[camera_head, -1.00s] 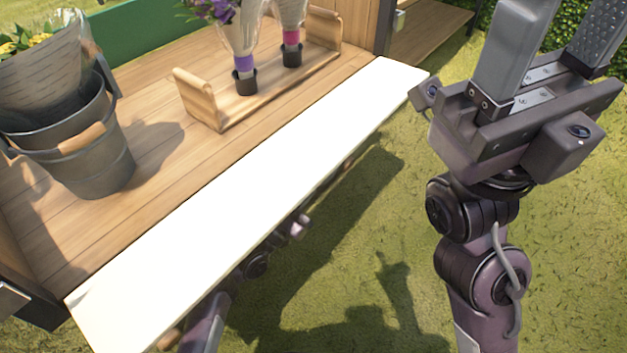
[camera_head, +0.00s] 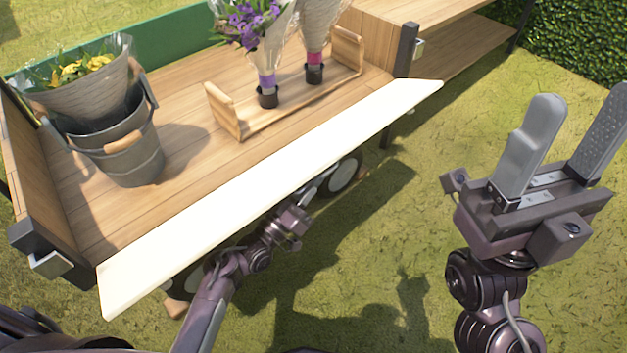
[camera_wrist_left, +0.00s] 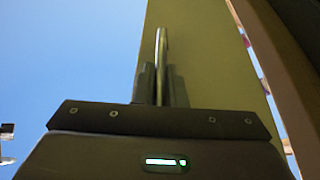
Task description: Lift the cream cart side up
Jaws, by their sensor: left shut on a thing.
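The cream cart side (camera_head: 265,190) is a long pale panel along the cart's front edge, running from lower left to upper right in the head view. It slopes outward and does not stand upright. My left gripper (camera_head: 318,187) reaches under its outer edge, with its fingertips partly hidden by the panel. My right gripper (camera_head: 568,140) is open and empty over the grass, fingers pointing up, clear of the panel.
On the cart's wooden deck (camera_head: 190,180) stand a grey bucket (camera_head: 130,150) with yellow flowers and a wooden holder (camera_head: 225,112) with two wrapped bouquets. Metal latches (camera_head: 50,264) sit on the corner posts. Grass (camera_head: 350,290) in front is open; a hedge (camera_head: 575,50) stands behind right.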

